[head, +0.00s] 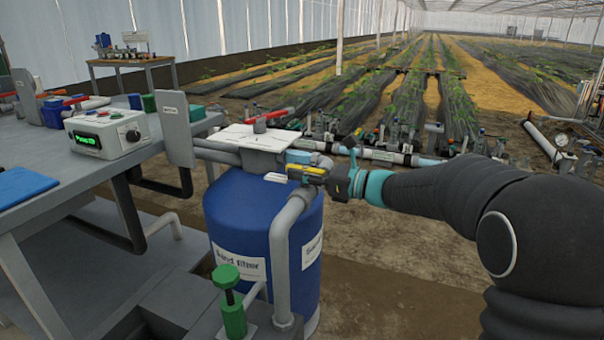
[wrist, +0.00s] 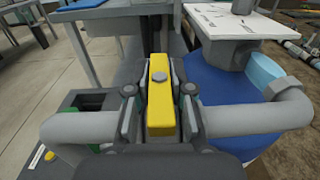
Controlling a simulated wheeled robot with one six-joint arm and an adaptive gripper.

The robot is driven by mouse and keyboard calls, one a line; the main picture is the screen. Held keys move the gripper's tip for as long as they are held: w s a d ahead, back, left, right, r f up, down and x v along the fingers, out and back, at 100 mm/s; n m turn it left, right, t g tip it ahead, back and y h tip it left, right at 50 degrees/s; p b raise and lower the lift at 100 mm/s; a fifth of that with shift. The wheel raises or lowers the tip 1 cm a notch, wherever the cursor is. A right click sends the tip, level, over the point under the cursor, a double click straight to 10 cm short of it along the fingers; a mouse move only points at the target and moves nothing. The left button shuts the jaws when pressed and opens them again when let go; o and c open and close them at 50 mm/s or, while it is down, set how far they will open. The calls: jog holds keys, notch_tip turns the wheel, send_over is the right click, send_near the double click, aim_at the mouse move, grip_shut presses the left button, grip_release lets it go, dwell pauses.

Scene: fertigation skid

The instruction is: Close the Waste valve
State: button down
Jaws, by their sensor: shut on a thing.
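A valve with a yellow lever handle (wrist: 160,110) sits on a grey pipe (wrist: 245,120) beside the blue sand filter tank (wrist: 225,85). In the wrist view the lever lies across the pipe run, its long side away from me. My gripper (wrist: 160,82) is shut on the yellow lever, one finger on each side. In the head view my gripper (head: 318,174) reaches in from the right, and the yellow handle (head: 303,172) shows just above the bent grey pipe (head: 282,245). The valve body is mostly hidden by the gripper. I cannot read a Waste label on it.
A green-capped fitting (head: 230,300) stands in front. A grey bench (head: 60,170) with a controller box (head: 105,135) is at left.

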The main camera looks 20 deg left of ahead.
jog(key=c, duration=1.1)
grip_release()
jog(key=shift+d, duration=0.1)
jog(key=d, duration=0.4)
jog(key=s+d, duration=0.1)
jog(key=d, duration=0.6)
jog(key=shift+s+d, duration=0.15)
jog(key=shift+d, duration=0.25)
